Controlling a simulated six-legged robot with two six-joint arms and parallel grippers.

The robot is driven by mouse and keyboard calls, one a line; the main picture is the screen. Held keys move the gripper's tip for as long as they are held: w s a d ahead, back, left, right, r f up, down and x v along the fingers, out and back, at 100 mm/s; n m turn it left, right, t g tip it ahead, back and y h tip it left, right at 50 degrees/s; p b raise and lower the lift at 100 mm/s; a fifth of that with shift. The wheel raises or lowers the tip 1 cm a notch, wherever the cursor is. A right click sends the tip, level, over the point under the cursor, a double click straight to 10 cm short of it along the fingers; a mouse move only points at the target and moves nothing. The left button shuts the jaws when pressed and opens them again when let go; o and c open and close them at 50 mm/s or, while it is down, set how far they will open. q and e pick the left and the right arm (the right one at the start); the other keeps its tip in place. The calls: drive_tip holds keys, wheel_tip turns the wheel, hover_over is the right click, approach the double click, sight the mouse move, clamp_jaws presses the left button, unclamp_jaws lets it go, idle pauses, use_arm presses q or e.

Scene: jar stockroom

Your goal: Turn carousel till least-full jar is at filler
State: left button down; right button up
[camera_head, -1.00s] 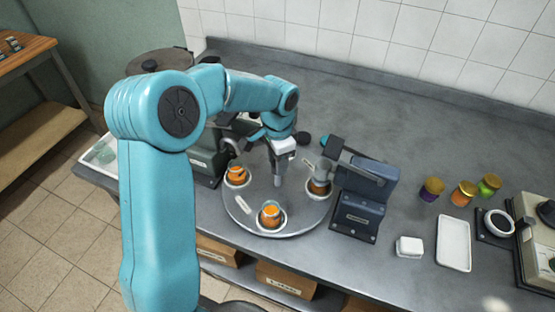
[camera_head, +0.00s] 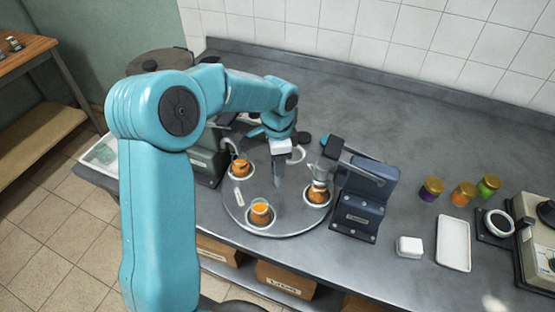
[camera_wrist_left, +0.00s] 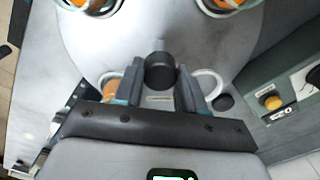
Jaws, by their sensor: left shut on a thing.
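The round grey carousel (camera_head: 285,221) stands on the counter with orange-filled jars in white rings: a left jar (camera_head: 241,168), a front jar (camera_head: 260,213) and a right jar (camera_head: 318,194). A back ring (camera_head: 297,154) looks empty, partly behind my arm. The right jar sits by the nozzle (camera_head: 321,172) of the blue-grey filler (camera_head: 361,200); I cannot tell if it is exactly beneath. The jars' fill levels are hard to compare. My left gripper (camera_head: 279,182) points down over the carousel. In the left wrist view it is shut on a black knob (camera_wrist_left: 160,72).
Several lidded jars, including a purple one (camera_head: 431,190), stand on the right with a white tray (camera_head: 453,243), a small white block (camera_head: 408,247) and a scale-like device (camera_head: 530,240). A dark machine (camera_head: 208,158) stands left of the carousel. The back counter is clear.

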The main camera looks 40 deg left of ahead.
use_arm(q)
drive_tip(key=c, duration=0.7)
unclamp_jaws()
drive_tip(key=shift+w+d, duration=0.1)
drive_tip(key=shift+o, duration=0.2)
drive_tip(key=shift+r, duration=0.35)
wheel_tip(320, 180, up, 16)
drive_tip(key=shift+f, duration=0.2)
